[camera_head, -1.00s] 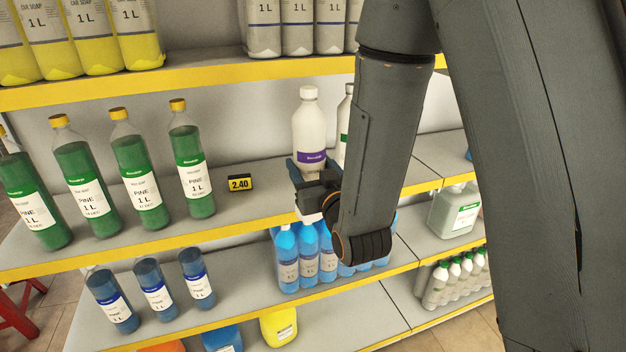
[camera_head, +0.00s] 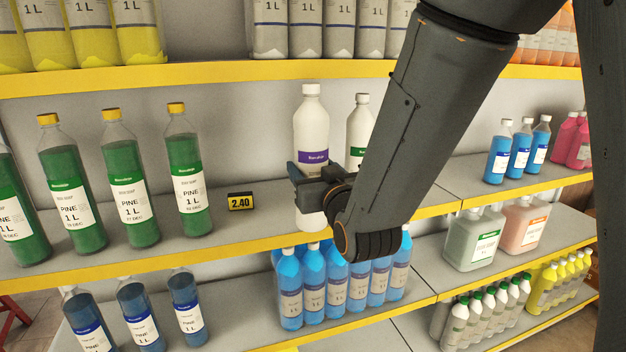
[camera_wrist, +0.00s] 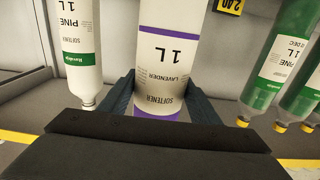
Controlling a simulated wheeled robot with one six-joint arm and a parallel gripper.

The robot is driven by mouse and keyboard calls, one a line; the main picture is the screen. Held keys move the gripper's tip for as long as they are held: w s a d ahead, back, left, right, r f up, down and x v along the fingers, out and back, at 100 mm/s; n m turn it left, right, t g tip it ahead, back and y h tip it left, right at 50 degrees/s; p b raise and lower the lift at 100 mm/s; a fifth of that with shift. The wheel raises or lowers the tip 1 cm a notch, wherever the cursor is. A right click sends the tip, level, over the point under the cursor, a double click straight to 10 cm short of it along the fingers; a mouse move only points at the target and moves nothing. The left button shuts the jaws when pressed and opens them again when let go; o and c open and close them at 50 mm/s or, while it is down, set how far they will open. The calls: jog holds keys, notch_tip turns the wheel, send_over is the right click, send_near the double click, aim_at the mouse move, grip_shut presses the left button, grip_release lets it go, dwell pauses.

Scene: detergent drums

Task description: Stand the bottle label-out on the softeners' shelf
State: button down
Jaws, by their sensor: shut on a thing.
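The white softener bottle (camera_head: 312,122) with a purple lavender label is upright at the front of the middle shelf (camera_head: 255,231). My gripper (camera_head: 318,180) is shut around its lower part. In the wrist view, which is upside down, the bottle (camera_wrist: 178,50) stands between the fingers of my gripper (camera_wrist: 160,98), its printed label facing the wrist camera. I cannot tell whether its base touches the shelf. A second white softener bottle (camera_head: 358,122) with a green pine label stands to its right and farther back; it also shows in the wrist view (camera_wrist: 75,45).
Green pine bottles (camera_head: 186,170) stand farther left. Bare shelf lies between tag and held bottle. Blue bottles (camera_head: 313,280) stand on the shelf below, and grey bottles (camera_head: 305,30) above.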

jog(key=shift+w+b, duration=0.2)
jog(key=shift+b, duration=0.3)
jog(key=w+a+f+p, duration=0.3)
jog(key=w+p, duration=0.1)
jog(key=w, duration=0.5)
jog(key=shift+w, duration=0.35)
jog(key=shift+f, duration=0.3)
jog(key=c, duration=0.6)
grip_release()
jog(key=shift+f, duration=0.1)
